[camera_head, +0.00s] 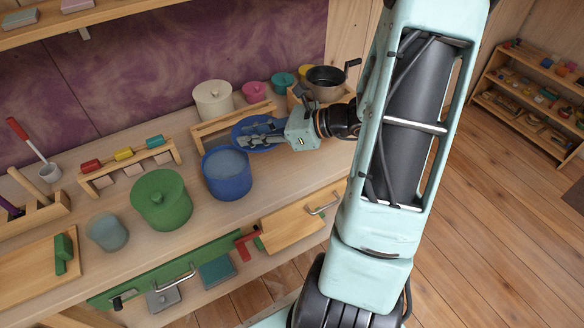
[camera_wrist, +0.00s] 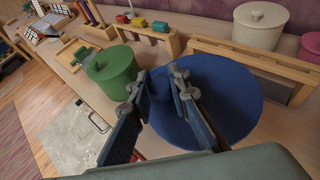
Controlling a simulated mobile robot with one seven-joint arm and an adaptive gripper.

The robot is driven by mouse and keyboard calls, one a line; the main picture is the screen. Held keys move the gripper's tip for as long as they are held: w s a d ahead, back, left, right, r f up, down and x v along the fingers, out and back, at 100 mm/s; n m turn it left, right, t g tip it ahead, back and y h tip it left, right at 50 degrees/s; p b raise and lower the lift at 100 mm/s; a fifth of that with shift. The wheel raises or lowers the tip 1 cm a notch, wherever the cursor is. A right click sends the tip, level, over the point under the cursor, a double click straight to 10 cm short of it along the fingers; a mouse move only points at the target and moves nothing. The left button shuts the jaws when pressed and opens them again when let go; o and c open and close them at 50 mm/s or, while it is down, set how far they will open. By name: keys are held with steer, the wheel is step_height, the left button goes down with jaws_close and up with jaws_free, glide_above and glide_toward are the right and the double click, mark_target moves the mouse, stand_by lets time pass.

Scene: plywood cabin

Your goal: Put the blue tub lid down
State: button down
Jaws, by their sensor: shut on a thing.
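The blue tub lid (camera_head: 244,125) is a flat round disc held by my gripper (camera_head: 258,136) just behind and right of the blue tub. In the wrist view the lid (camera_wrist: 228,95) fills the centre right, with its knob between the two fingers of my gripper (camera_wrist: 160,80). The fingers are shut on the knob. The blue tub (camera_head: 228,187) stands upright on the workbench with its top uncovered. The lid hides the tub in the wrist view. I cannot tell whether the lid touches the bench.
A wooden rack (camera_head: 215,128) runs behind the lid. A cream pot (camera_head: 213,101), a pink pot (camera_head: 254,92) and a dark pan (camera_head: 326,84) stand at the back. A green pot (camera_head: 162,203) and a grey-blue cup (camera_head: 108,233) stand left of the tub. Bench front right is clear.

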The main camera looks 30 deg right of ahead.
steer(key=s+d+f+m+t+h+b, duration=0.3)
steer(key=s+d+f+m+h+b, duration=0.15)
steer(key=s+d+b, duration=0.65)
steer(key=shift+t, duration=0.3)
steer(key=d+b+x, duration=0.1)
steer(key=x, duration=0.4)
steer(key=d+f+b+x, duration=0.1)
steer(key=x, duration=0.4)
steer(key=d+f+b+x, duration=0.1)
steer(key=x, duration=0.5)
steer(key=shift+w+f, duration=0.2)
steer(key=shift+f, duration=0.05)
steer(key=shift+w+f+y+b, duration=0.2)
steer(key=shift+f+y+b, duration=0.05)
steer(key=shift+f+b, duration=0.1)
steer(key=shift+w+f+b, duration=0.15)
steer(key=shift+f+b, duration=0.2)
steer(key=shift+f, duration=1.25)
